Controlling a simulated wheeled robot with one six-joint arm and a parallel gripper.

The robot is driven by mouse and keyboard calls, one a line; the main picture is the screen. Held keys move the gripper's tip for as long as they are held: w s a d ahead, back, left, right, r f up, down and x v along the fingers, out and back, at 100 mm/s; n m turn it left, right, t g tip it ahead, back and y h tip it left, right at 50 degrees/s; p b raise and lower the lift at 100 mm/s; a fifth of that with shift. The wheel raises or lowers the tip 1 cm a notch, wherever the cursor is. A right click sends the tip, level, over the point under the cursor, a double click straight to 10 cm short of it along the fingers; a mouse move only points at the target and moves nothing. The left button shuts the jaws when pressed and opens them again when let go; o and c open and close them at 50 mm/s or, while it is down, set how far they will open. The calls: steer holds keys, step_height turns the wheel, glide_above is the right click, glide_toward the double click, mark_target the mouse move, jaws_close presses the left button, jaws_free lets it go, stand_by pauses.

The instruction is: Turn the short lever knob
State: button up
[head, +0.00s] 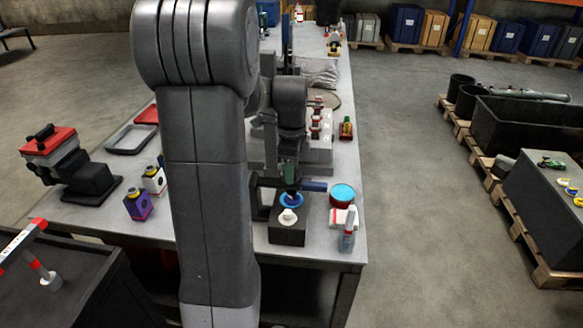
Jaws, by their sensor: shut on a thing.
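A black block (287,233) stands near the front right end of the grey workbench. On its top is a round blue knob (292,199), with a white knob (289,216) in front of it. A short blue bar (314,185) sticks out to the right just behind the blue knob. My gripper (290,189) reaches down over the blue knob and is shut on what appears to be the short lever knob. The fingers and the gripped part are small and partly hidden, so the exact contact is unclear.
Right of the block stand a red tub with a blue top (342,195) and a white bottle (348,238) close to the bench edge. Left are a purple container (138,205) and a white container (154,180). Engine parts (319,128) stand behind. My arm hides the bench's middle.

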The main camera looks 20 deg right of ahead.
steer(key=n, duration=0.5)
steer(key=shift+n, duration=0.3)
steer(key=n, duration=0.4)
steer(key=shift+p, duration=0.35)
steer(key=n, duration=0.5)
steer(key=shift+n, duration=0.4)
steer(key=n, duration=0.4)
steer(key=shift+n, duration=0.3)
steer(key=n, duration=1.9)
steer(key=shift+n, duration=0.3)
